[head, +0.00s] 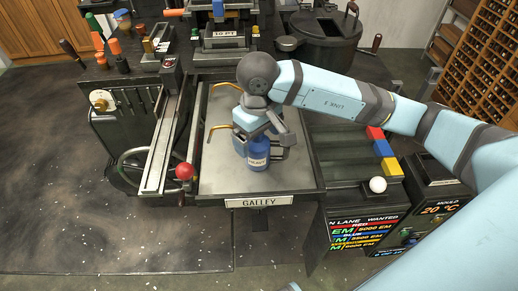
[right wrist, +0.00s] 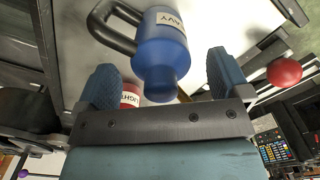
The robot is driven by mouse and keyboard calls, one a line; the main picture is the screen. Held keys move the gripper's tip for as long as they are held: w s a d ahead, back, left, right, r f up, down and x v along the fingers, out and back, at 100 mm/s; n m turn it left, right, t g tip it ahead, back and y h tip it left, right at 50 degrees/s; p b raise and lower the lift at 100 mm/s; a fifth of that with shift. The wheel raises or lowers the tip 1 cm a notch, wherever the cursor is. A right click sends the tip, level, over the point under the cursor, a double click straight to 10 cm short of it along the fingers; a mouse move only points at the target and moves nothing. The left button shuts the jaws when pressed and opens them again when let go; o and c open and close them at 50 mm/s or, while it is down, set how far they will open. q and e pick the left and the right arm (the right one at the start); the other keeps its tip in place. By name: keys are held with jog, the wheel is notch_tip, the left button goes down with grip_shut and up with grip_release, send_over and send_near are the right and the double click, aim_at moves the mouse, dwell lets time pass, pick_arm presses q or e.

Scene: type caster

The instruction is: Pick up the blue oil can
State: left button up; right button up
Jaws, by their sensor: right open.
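The blue oil can (head: 258,157), labelled HEAVY, stands on the metal galley tray (head: 222,181). It also shows in the right wrist view (right wrist: 162,52), with its dark handle to the left. My right gripper (head: 264,138) is over the can from above. In the right wrist view its open fingers (right wrist: 162,78) are on either side of the can's narrow blue end, with visible gaps. A red can (right wrist: 130,98) labelled LIGHT shows partly behind the gripper in that view. In the head view my arm and gripper hide part of the tray. My left gripper is not in view.
Two copper-coloured spouts (head: 217,128) show left of my gripper. A red ball knob (head: 184,171) stands at the tray's left edge. Red, yellow and blue blocks (head: 382,148) and a white ball (head: 377,184) are to the right. A dark pot (head: 325,40) stands behind.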

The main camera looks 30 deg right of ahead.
notch_tip(320, 180, down, 2)
jog(key=shift+f, duration=0.1)
jog(key=c, duration=1)
jog(key=shift+c, duration=0.4)
